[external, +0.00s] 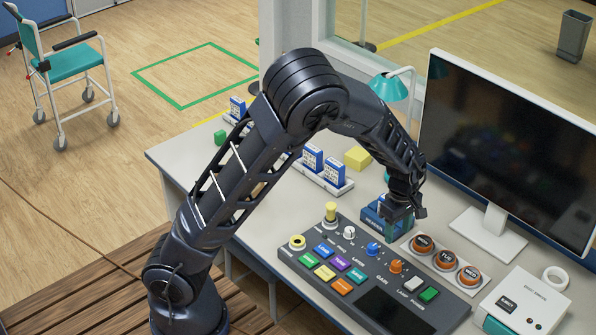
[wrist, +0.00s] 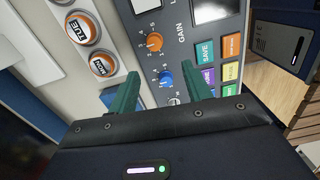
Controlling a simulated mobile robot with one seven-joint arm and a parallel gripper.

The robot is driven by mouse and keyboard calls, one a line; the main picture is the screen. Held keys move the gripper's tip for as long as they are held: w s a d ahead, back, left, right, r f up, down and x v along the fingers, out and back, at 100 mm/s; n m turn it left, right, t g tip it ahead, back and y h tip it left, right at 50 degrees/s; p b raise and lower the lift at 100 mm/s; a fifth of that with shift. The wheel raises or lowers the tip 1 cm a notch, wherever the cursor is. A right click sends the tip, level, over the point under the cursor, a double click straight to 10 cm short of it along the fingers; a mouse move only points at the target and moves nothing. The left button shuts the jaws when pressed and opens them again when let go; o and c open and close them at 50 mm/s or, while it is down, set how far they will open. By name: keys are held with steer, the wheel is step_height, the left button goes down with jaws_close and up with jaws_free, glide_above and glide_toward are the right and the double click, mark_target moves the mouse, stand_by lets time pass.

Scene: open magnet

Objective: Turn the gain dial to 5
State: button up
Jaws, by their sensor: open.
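The gain dial is an orange knob (external: 396,266) on the dark control panel (external: 330,262). In the wrist view the orange knob (wrist: 154,41) sits beside the GAIN label, with small scale marks around it. Its reading is too small to tell. A blue knob (wrist: 165,79) sits nearer my gripper in that view, and it also shows in the external view (external: 373,249). My gripper (wrist: 160,88) is open, with its green fingers apart and nothing between them. In the external view my gripper (external: 385,222) hangs above the panel's back edge, clear of the orange knob.
Coloured buttons (external: 340,264) and a yellow-topped lever (external: 330,212) stand on the panel. Behind it lie round orange day-labelled containers (external: 445,258) and a large monitor (external: 505,140). A white box (external: 525,302) stands to the right. A yellow block (external: 357,158) lies farther back.

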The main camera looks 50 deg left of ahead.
mark_target(397, 263)
steer(key=shift+n, duration=0.4)
steer(key=f, duration=0.8)
steer(key=w+d+f, duration=0.1)
steer(key=f, duration=0.3)
steer(key=shift+f, duration=0.15)
steer(key=c, duration=1)
